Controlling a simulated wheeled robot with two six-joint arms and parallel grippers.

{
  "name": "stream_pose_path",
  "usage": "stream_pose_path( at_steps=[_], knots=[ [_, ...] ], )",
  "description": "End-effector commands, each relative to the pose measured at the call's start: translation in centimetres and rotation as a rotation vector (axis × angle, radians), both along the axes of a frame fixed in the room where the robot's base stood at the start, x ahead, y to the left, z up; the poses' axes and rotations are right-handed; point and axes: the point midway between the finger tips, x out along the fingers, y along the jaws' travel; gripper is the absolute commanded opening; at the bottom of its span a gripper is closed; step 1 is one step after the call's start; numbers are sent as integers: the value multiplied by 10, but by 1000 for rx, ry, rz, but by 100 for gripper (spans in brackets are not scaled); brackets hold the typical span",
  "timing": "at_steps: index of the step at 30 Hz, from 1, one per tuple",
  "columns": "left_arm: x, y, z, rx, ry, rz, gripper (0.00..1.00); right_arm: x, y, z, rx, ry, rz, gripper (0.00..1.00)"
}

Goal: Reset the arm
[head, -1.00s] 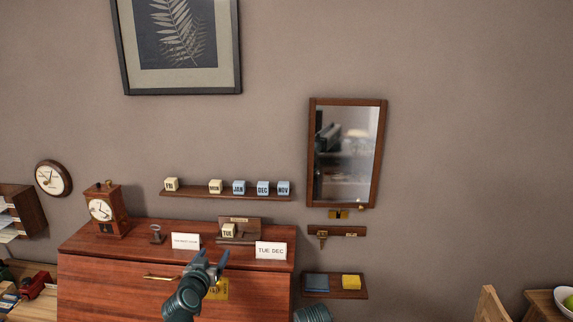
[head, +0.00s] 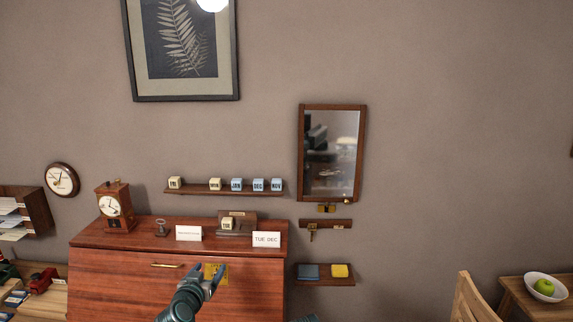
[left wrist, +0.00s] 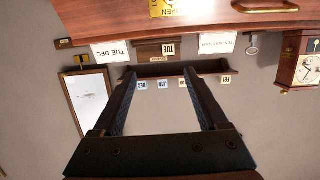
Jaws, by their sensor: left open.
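My left gripper (head: 208,278) is in front of the wooden cabinet's front (head: 125,285) in the head view, below its top. In the left wrist view the two fingers (left wrist: 160,80) stand wide apart with nothing between them. That view is upside down and shows the calendar stand, shelf and mirror beyond the fingers. My right gripper is not clearly visible in any view.
On the cabinet stand a clock (head: 115,207), a TUE block (head: 227,224) in its stand, and a TUE DEC card (head: 266,239). A wall shelf (head: 225,193) holds several blocks. A mirror (head: 332,152) hangs right. A chair (head: 472,300) stands lower right.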

Motion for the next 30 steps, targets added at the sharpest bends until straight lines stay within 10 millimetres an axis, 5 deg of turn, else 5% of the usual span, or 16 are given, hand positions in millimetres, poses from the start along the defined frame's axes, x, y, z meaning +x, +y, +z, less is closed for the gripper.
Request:
stream_pose_path(
  at_steps=[11,17,20,24,30],
  knots=[
    [-13,-59,-33,-2,162,-149,76,0,0,0,0,0,0,50],
    [-39,-110,-70,15,356,-271,76,0,0,0,0,0,0,50],
    [-66,-139,-97,39,511,-333,76,0,0,0,0,0,0,50],
    [-127,-171,-140,119,824,-379,76,0,0,0,0,0,0,50],
    [-206,-171,-168,270,1189,-277,76,0,0,0,0,0,0,50]
  ],
)
